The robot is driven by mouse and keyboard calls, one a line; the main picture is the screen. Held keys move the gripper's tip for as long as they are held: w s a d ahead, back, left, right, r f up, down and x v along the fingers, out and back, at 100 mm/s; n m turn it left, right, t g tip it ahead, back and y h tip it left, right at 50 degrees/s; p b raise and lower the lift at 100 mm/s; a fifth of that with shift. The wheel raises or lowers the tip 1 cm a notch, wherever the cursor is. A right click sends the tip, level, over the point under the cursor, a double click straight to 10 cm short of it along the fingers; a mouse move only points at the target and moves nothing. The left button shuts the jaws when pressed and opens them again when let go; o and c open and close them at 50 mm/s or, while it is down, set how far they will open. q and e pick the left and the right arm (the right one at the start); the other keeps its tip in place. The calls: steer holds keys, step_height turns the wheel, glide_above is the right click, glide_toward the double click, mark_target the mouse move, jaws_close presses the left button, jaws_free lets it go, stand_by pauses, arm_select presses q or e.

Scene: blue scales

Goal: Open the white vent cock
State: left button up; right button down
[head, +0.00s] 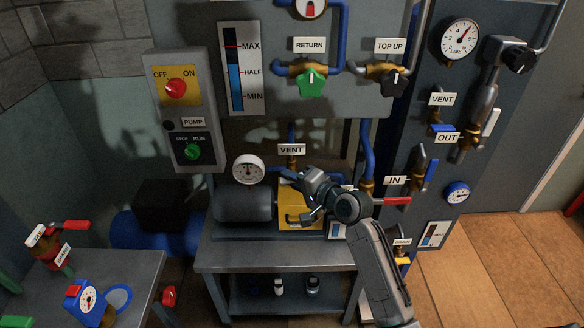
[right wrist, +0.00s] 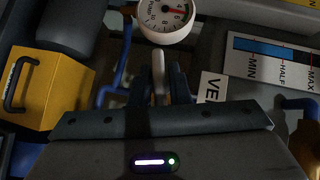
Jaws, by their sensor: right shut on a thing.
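The white vent cock's lever (right wrist: 159,70) stands between the two dark fingers of my right gripper (right wrist: 161,88) in the right wrist view. The gripper is shut on it. In the head view, my right gripper (head: 308,181) is just below the VENT label (head: 291,150) and the brass fitting (head: 292,164), and it hides the lever there. The label shows partly in the right wrist view (right wrist: 211,87), to the right of the fingers. My left gripper is not in view.
A round gauge (head: 248,169) is left of the fitting; it also shows in the right wrist view (right wrist: 167,18). A yellow box (head: 290,212) with a black handle and a grey cylinder (head: 244,204) are below. A red lever (head: 396,201) is to the right.

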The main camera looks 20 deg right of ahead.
steer(key=n+g+h+p, duration=0.1)
steer(key=p, duration=0.3)
steer(key=n+g+h+p, duration=0.1)
steer(key=h+p, duration=0.1)
steer(key=p, duration=0.2)
steer(key=n+g+h+p, duration=0.1)
steer(key=p, duration=0.2)
steer(key=shift+a+r+n+p, duration=0.1)
steer(key=shift+r+n+p, duration=0.2)
steer(key=shift+n+p, duration=0.1)
steer(key=shift+f+g+h+p, duration=0.1)
steer(key=shift+g+h+p, duration=0.2)
steer(key=shift+h+p, duration=0.15)
steer(key=shift+f+n+h, duration=0.1)
steer(key=shift+n+h, duration=0.5)
steer(key=shift+h, duration=0.05)
steer(key=n+g+h, duration=0.1)
steer(key=n+h, duration=0.1)
steer(key=h, duration=0.1)
steer(key=shift+f+g+h, duration=0.15)
steer(key=shift+g+h, duration=0.15)
steer(key=shift+g, duration=0.1)
steer(key=c, duration=1.5)
jaws_free()
